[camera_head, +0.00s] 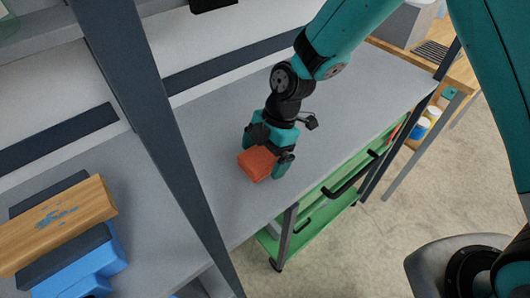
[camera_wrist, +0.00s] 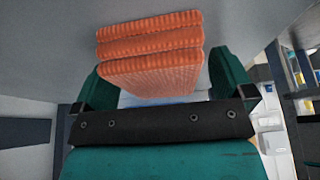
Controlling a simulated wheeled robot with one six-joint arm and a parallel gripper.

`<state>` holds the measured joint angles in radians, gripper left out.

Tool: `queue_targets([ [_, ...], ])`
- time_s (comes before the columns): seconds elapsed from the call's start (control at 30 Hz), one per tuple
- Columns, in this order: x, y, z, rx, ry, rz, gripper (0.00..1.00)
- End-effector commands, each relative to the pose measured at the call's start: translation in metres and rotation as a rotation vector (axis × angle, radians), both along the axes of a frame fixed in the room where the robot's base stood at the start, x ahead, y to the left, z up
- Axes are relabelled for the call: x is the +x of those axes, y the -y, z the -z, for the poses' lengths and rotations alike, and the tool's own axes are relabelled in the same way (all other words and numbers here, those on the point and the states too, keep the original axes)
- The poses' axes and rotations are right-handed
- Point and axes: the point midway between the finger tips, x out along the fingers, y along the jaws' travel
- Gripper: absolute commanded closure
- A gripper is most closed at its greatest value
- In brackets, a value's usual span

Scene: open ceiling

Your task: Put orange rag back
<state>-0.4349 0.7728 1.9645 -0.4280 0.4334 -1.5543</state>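A folded orange rag (camera_head: 257,163) is at my gripper (camera_head: 265,156) over the grey worktop (camera_head: 225,187). In the wrist view, the rag (camera_wrist: 155,62) shows several ribbed layers and fills the space between the two teal fingers of my gripper (camera_wrist: 165,80). No clear gap shows on either side, and the fingers look shut on it. The arm reaches down from the upper right. Whether the rag still touches the worktop is hard to tell.
A dark upright post (camera_head: 160,130) crosses the view left of my gripper. A wooden block (camera_head: 55,222) and blue items (camera_head: 85,272) lie beyond it at lower left. A green cart (camera_head: 305,228) stands below the front edge. The worktop right of my gripper is clear.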

Motion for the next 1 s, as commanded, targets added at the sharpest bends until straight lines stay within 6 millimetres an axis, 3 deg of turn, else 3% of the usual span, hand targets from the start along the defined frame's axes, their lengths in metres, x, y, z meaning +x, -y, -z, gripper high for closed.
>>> queue_targets([
  [0.3,0.002,0.002,-0.009,0.001,0.002,0.001,0.0],
  [0.73,0.022,0.03,-0.09,0.002,0.004,0.002,0.0],
  [1.0,0.026,0.038,-0.113,0.0,0.0,0.0,0.0],
])
